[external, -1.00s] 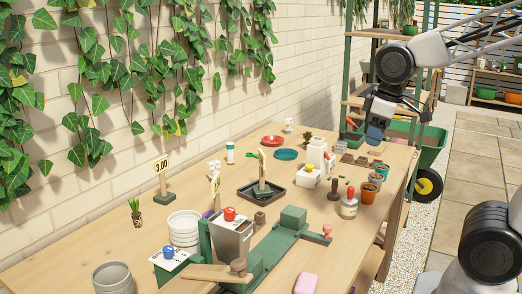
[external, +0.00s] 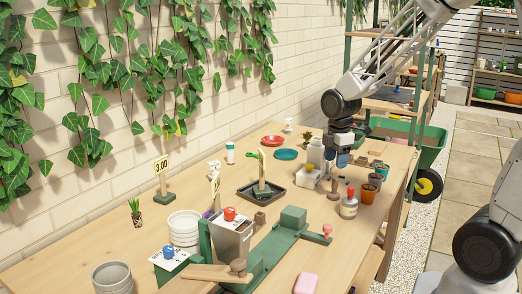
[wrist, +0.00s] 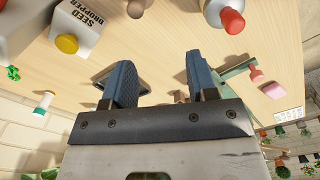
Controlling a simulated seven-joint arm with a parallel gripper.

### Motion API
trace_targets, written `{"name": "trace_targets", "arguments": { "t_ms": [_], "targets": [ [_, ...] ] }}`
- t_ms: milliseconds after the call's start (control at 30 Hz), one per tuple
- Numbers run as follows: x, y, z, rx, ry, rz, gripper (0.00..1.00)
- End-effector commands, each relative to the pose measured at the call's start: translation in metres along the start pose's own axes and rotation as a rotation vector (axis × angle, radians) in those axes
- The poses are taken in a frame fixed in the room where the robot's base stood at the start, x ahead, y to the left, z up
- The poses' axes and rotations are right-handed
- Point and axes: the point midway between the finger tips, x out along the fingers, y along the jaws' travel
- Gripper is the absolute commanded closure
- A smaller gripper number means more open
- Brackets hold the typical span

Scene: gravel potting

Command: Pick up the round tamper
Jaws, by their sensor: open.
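My gripper (external: 337,166) is above the bench, slightly behind and above the tamper. In the wrist view my gripper (wrist: 155,80) is open, with nothing between its two blue fingers.
The white seed dropper box (wrist: 88,22) with a yellow knob stands close by. A dark tray (external: 250,197) and a green press (external: 265,258) lie nearer the camera.

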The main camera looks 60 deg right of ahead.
Motion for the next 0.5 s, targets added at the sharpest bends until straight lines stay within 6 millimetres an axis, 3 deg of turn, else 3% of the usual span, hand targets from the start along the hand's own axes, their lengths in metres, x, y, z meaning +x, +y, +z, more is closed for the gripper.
{"name": "trace_targets", "arguments": {
  "t_ms": [200, 500],
  "targets": [
    [0.033, 0.022, 0.018, -0.110, -0.004, -0.026, 0.47],
    [0.040, 0.026, 0.022, -0.141, -0.004, -0.029, 0.47]
  ]
}}
